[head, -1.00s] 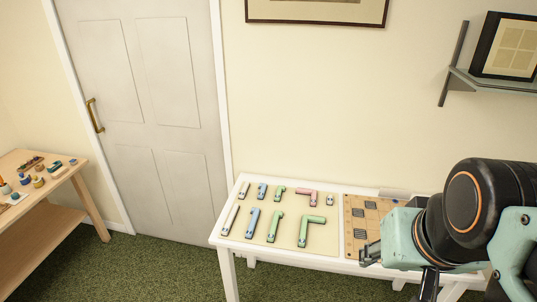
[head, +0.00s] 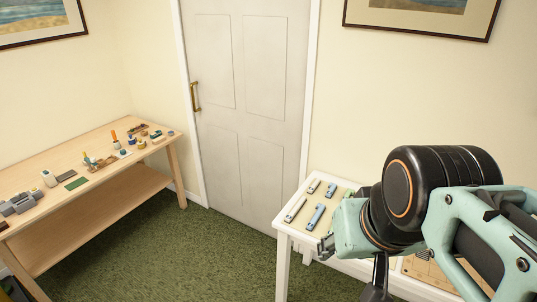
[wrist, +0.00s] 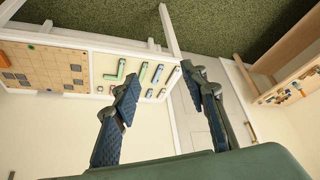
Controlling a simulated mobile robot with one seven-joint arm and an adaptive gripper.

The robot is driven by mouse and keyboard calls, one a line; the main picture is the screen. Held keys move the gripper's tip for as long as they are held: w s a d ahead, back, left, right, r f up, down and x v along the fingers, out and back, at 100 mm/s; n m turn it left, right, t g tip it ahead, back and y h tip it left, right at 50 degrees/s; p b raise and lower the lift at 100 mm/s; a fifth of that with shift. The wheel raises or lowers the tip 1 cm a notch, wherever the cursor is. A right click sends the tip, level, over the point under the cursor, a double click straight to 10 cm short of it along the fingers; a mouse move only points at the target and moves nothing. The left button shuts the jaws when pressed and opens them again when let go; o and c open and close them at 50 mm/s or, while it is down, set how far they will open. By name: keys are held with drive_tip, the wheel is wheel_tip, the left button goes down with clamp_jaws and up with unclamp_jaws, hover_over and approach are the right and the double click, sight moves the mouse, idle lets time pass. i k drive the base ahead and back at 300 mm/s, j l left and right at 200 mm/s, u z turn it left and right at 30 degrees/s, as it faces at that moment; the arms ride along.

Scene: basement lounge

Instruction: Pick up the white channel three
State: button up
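A long white channel piece (head: 295,210) lies at the near left of the white table. A shorter white piece (head: 314,186) lies behind it; I cannot read which is number three. In the wrist view, a long white piece (wrist: 170,75) lies at the end of the row, beside a blue piece (wrist: 157,74). My gripper (head: 326,246) is near the table's left part in the head view, and my arm covers much of the tabletop. The wrist view shows my gripper (wrist: 161,73) open and empty, fingers wide apart, with the pieces beyond them.
Blue pieces (head: 315,216) lie close beside the white ones, and a green L piece (wrist: 115,76) lies further along. A tan grid board (wrist: 40,66) covers the table's other half. A wooden bench (head: 60,160) with small items stands left. Green carpet (head: 190,250) lies clear between them.

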sight(294, 211)
drive_tip(key=l+z, duration=0.1)
drive_tip(key=z, duration=0.3)
drive_tip(key=l+z, duration=0.1)
drive_tip(key=z, duration=0.7)
drive_tip(key=i+l+z, duration=0.1)
drive_tip(key=z, duration=0.25)
drive_tip(key=j+u, duration=0.1)
drive_tip(key=u, duration=1.6)
drive_tip(key=i+j+z, duration=0.15)
drive_tip(key=i, duration=0.25)
drive_tip(key=i+j+z, duration=0.15)
drive_tip(key=i, duration=0.25)
drive_tip(key=i+j+z, duration=0.15)
drive_tip(key=j+z, duration=0.15)
drive_tip(key=i+j+z, duration=0.1)
drive_tip(key=j+z, duration=0.15)
drive_tip(key=i+j+z, duration=0.1)
drive_tip(key=j+z, duration=0.2)
